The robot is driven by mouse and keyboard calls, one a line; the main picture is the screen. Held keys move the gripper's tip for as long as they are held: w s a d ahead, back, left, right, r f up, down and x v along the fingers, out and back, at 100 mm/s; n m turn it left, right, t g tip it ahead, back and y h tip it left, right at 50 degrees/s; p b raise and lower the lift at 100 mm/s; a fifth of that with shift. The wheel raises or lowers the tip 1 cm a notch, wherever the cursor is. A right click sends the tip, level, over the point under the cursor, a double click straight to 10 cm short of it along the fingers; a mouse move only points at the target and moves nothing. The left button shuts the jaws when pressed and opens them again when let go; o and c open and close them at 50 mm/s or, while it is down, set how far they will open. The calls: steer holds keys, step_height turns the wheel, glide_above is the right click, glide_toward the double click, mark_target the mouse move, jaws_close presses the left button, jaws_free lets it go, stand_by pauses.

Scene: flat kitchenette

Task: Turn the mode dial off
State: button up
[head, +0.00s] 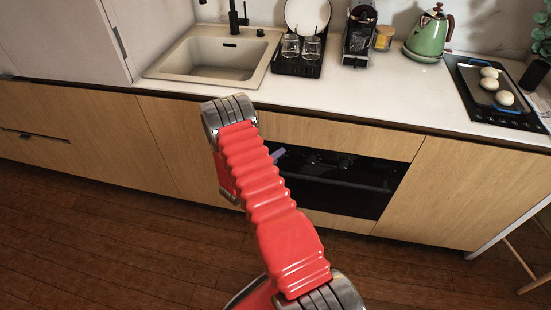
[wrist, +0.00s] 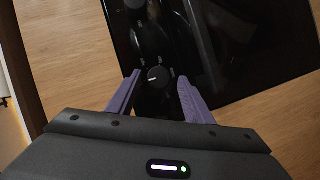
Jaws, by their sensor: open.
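The black oven (head: 335,181) is built into the wooden cabinet front in the head view. In the wrist view its black control strip carries several round dials. One dial (wrist: 158,77) with a white pointer line sits between and just beyond the tips of my gripper (wrist: 157,82). A second dial (wrist: 152,42) is farther up the strip. The dials' labels are too small to read, so I cannot tell which is the mode dial. My gripper's two purple fingers are open, with nothing held between them. In the head view my red arm hides most of the gripper.
The white counter (head: 400,90) runs above the oven. On it are a sink (head: 190,57), a dish rack (head: 297,66), a green kettle (head: 429,35) and a hob (head: 478,98) with a tray of round pale items. The wooden floor (head: 100,240) in front is clear.

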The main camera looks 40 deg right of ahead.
steer(key=shift+a, duration=0.1)
steer(key=v, duration=1.3)
steer(key=shift+a, duration=0.3)
steer(key=shift+r, duration=0.1)
